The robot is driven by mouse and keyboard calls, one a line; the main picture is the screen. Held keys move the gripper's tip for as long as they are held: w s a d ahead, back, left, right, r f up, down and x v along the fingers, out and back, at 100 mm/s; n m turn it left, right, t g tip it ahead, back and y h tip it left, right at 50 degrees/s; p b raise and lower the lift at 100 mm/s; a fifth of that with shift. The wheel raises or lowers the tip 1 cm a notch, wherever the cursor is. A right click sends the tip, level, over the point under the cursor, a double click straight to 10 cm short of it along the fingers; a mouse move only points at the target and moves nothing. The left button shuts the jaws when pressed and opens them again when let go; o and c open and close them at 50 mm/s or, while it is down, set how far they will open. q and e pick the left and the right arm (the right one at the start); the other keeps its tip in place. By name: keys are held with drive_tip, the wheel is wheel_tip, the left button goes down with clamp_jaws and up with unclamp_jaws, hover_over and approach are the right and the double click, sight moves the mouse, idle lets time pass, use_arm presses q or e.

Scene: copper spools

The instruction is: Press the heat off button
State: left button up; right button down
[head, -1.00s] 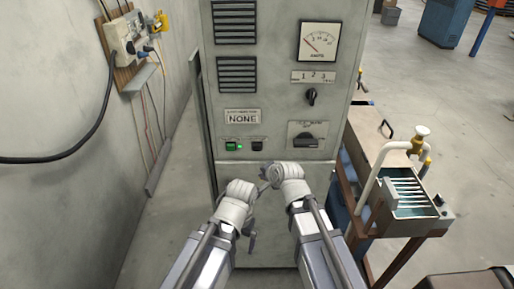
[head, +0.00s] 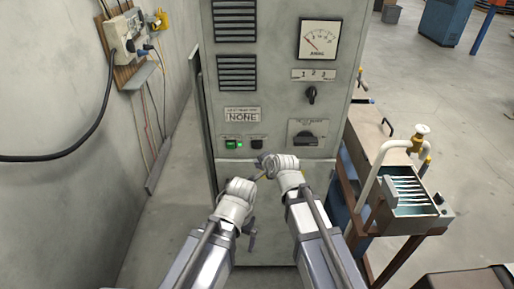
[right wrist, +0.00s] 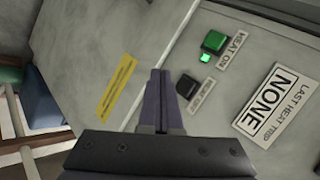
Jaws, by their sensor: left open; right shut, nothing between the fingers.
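The heat off button is a small dark button (head: 256,144) on the front of the grey cabinet, right of the green heat on button (head: 231,144). In the right wrist view the dark button (right wrist: 187,86) sits just right of the fingertips, beside a partly covered label (right wrist: 203,94). My right gripper (head: 262,161) is shut and empty, just below the dark button in the head view; its fingers also show in the right wrist view (right wrist: 160,78). Whether it touches the panel I cannot tell. My left gripper (head: 240,189) is open, lower and to the left.
The grey cabinet (head: 277,100) also carries a meter (head: 319,40), a selector knob (head: 311,94) and a rotary switch (head: 305,139). A yellow label (right wrist: 117,88) lies left of the fingers. A bench with a tray (head: 412,212) stands at right; a wall is at left.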

sight(259, 149)
drive_tip(key=w, duration=0.6)
drive_tip(key=shift+w, duration=0.25)
drive_tip(key=shift+w, duration=0.15)
idle(1.7)
drive_tip(key=shift+w, duration=0.25)
drive_tip(key=shift+w, duration=0.45)
idle(0.7)
idle(0.3)
drive_tip(key=shift+s, duration=0.9)
drive_tip(key=s, duration=0.5)
